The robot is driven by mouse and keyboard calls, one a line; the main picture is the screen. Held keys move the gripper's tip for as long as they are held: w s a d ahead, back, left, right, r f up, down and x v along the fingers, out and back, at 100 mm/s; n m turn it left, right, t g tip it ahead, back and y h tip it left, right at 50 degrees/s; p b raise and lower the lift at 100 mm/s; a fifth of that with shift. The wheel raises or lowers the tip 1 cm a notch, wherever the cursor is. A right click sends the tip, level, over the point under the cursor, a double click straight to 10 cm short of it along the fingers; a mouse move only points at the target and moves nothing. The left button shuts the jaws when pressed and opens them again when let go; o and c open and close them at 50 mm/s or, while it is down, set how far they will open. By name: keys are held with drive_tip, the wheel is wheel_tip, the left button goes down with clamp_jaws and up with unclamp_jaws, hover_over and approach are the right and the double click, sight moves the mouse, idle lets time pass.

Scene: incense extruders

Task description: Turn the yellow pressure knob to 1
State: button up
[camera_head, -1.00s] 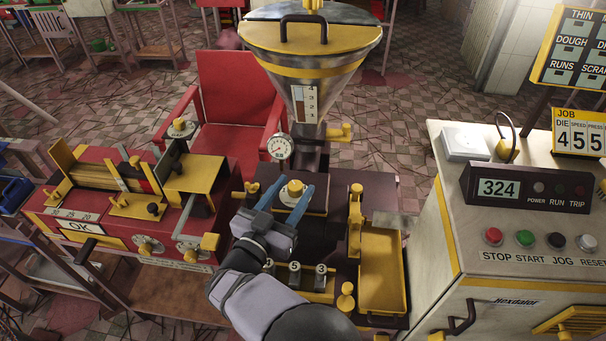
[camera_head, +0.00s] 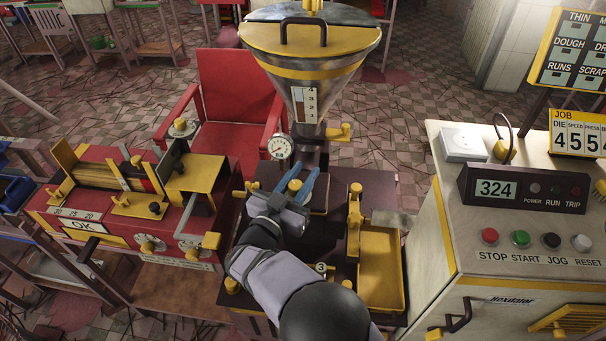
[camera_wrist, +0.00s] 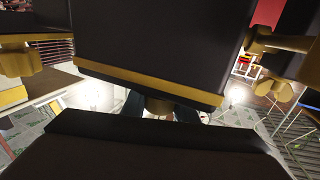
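The yellow knob (camera_head: 295,184) stands on a pale dial on top of the dark extruder, below the round gauge (camera_head: 281,148). My gripper (camera_head: 302,179) has blue fingers, one on each side of the knob. They look apart, with the knob between them; whether they touch it I cannot tell. The hand and forearm cover the front of the extruder, and the dial's markings cannot be read. In the wrist view, a brownish post (camera_wrist: 158,105) shows between dark finger shapes, mostly hidden by dark bodies.
A steel hopper (camera_head: 310,65) rises just behind the knob. A yellow tray (camera_head: 381,270) is at the right of the extruder. A red machine (camera_head: 120,205) with another yellow knob (camera_head: 180,124) stands left. The control cabinet (camera_head: 490,250) stands right; its display reads 324.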

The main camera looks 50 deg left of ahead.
sight(296, 192)
drive_tip(key=shift+y, duration=0.3)
drive_tip(key=shift+s+a+n+g+y+b, duration=0.15)
drive_tip(key=shift+n+g+y+b, duration=0.1)
drive_tip(key=shift+n+g+y, duration=0.4)
drive_tip(key=shift+a+n+g+y+b, duration=0.2)
drive_tip(key=shift+n+g+y, duration=0.25)
drive_tip(key=shift+n+y, duration=0.3)
drive_tip(key=shift+s+a+f+n+g+y+b, duration=0.1)
drive_tip(key=shift+s+a+n+g+y+b, duration=0.05)
drive_tip(key=shift+n+g+y+b, duration=0.4)
drive_tip(key=shift+s+a+f+n+g+y+b, duration=0.1)
drive_tip(key=shift+n+g+y+b, duration=0.3)
drive_tip(key=shift+g+y, duration=0.2)
drive_tip(key=shift+s+a+r+n+g+y+b, duration=0.1)
drive_tip(key=shift+s+a+n+g+y+b, duration=0.1)
drive_tip(key=shift+n+g+y+b, duration=0.45)
drive_tip(key=shift+s+a+r+n+g+y+b, duration=0.15)
drive_tip(key=shift+n+g+y+b, duration=0.3)
drive_tip(key=shift+g, duration=0.35)
drive_tip(key=shift+d, duration=0.1)
drive_tip(key=o, duration=1.1)
drive_tip(key=shift+c, duration=0.2)
drive_tip(key=shift+s, duration=0.1)
drive_tip(key=shift+b+v, duration=0.7)
drive_tip(key=shift+v, duration=2.95)
